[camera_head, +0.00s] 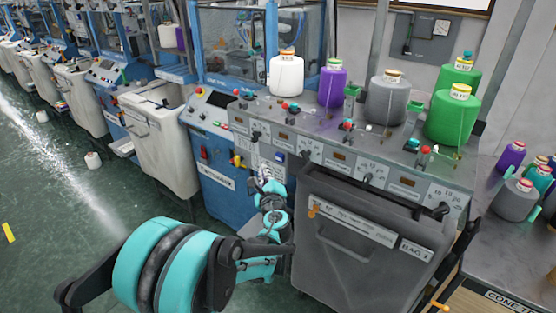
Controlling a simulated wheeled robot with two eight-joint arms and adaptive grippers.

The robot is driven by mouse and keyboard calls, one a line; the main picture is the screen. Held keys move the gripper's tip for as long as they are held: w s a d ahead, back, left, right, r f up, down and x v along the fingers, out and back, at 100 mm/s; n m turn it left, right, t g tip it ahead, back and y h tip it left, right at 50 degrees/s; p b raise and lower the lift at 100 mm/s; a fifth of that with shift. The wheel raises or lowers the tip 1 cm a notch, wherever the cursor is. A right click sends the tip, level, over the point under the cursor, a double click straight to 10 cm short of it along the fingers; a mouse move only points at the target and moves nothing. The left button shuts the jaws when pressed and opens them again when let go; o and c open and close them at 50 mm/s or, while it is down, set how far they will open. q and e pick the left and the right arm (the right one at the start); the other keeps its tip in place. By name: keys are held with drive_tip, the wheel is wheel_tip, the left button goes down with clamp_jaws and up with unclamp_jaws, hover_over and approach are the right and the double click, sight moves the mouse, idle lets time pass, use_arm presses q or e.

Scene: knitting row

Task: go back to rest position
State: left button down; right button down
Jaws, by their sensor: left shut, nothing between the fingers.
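My left arm, teal and black, comes in at the bottom left and reaches forward. My left gripper (263,174) is small in the middle of the picture, in front of the blue machine's panel and left of the grey bag bin. It is shut and I see nothing held in it. My right gripper is not in view.
A grey bag bin (350,245) stands close to the right of my left arm. Above it a control shelf (310,118) carries a white cone (287,75), a purple cone (332,85), a grey cone (388,98) and green cones (453,117). Open floor (50,190) lies left.

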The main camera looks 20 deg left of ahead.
use_arm(q)
drive_tip(key=s+n+g+h, duration=0.2)
drive_tip(key=s+n+g, duration=0.3)
drive_tip(key=s+n, duration=0.75)
drive_tip(key=s+d+f+n+g+h, duration=0.1)
drive_tip(key=s+d+f+n+h, duration=0.2)
drive_tip(key=s, duration=0.7)
drive_tip(key=s+d+f+n+g+h, duration=0.2)
drive_tip(key=s+d+f+n+h, duration=0.1)
drive_tip(key=s, duration=0.7)
drive_tip(key=d+f+n, duration=0.1)
drive_tip(key=d+n, duration=0.1)
drive_tip(key=d, duration=0.1)
drive_tip(key=shift+d+f, duration=0.25)
drive_tip(key=shift+d, duration=0.05)
